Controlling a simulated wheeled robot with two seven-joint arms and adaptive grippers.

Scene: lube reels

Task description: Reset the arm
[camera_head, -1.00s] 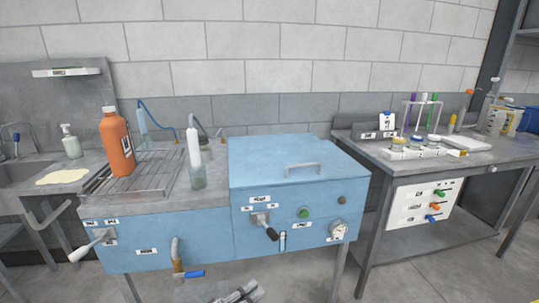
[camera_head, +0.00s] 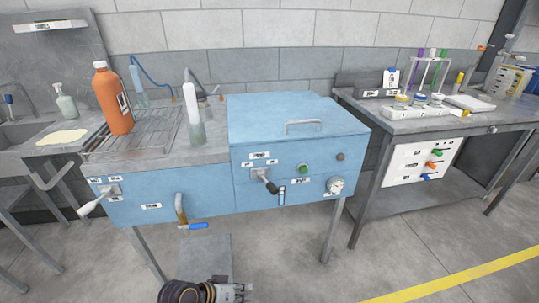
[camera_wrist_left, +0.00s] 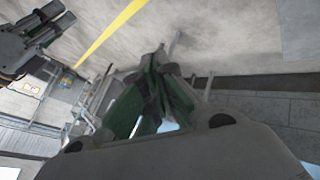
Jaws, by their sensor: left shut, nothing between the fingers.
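My left gripper (camera_head: 240,292) shows at the bottom edge of the head view, below the blue machine and over the floor. Its dark body with a ringed cuff lies to the left of its grey fingers, and the picture's edge cuts part of it off. In the left wrist view its dark green finger pads (camera_wrist_left: 158,98) are together, with nothing held.
The blue machine (camera_head: 300,128) has a lidded box, levers and a rack (camera_head: 148,142) bearing an orange bottle (camera_head: 114,100). A pipe with a blue-handled valve (camera_head: 193,226) hangs in front. A grey bench (camera_head: 450,122) stands right. Floor at the lower right is open, with a yellow line (camera_head: 460,276).

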